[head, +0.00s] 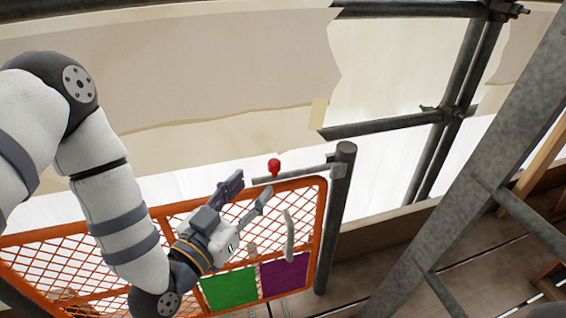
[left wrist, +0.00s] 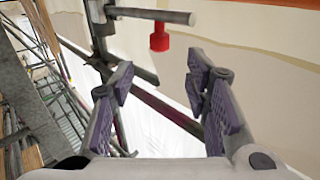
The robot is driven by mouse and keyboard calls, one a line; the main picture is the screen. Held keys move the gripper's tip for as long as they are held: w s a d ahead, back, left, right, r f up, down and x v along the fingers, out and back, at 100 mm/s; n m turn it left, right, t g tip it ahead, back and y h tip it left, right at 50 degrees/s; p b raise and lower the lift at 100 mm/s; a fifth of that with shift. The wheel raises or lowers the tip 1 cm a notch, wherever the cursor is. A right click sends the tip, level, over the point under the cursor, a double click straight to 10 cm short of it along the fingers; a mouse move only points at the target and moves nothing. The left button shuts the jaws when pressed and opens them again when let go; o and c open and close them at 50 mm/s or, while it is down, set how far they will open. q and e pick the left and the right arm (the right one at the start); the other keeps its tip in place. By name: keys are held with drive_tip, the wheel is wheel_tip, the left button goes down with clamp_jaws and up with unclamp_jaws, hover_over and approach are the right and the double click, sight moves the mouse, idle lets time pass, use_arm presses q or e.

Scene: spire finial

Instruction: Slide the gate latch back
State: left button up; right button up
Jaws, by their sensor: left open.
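The gate latch is a grey bar (head: 300,175) with a red knob (head: 273,167), at the top edge of the orange mesh gate (head: 322,215). The bar reaches toward a bracket on the grey gate post (head: 340,190). In the left wrist view, the bar (left wrist: 150,14) runs across the top and the red knob (left wrist: 160,38) hangs from it in the picture. My left gripper (head: 251,187) is open and empty, and appears just below the knob. In the left wrist view, its fingers (left wrist: 160,78) are spread, with the knob beyond the gap between them. My right gripper is not in view.
Green (head: 229,288) and purple (head: 284,276) panels and a pale curved handle (head: 289,236) are on the gate. Scaffold tubes (head: 385,125) and pale sheeting (head: 180,70) stand behind.

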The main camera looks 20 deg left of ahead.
sight(271, 167)
use_arm(q)
drive_tip(key=w, duration=0.3)
drive_tip(key=w+d, duration=0.1)
drive_tip(key=w, duration=0.2)
drive_tip(key=w+d+b, duration=0.1)
drive_tip(key=w, duration=0.2)
drive_tip(key=shift+w, duration=0.2)
drive_tip(key=shift+c, duration=0.3)
clamp_jaws()
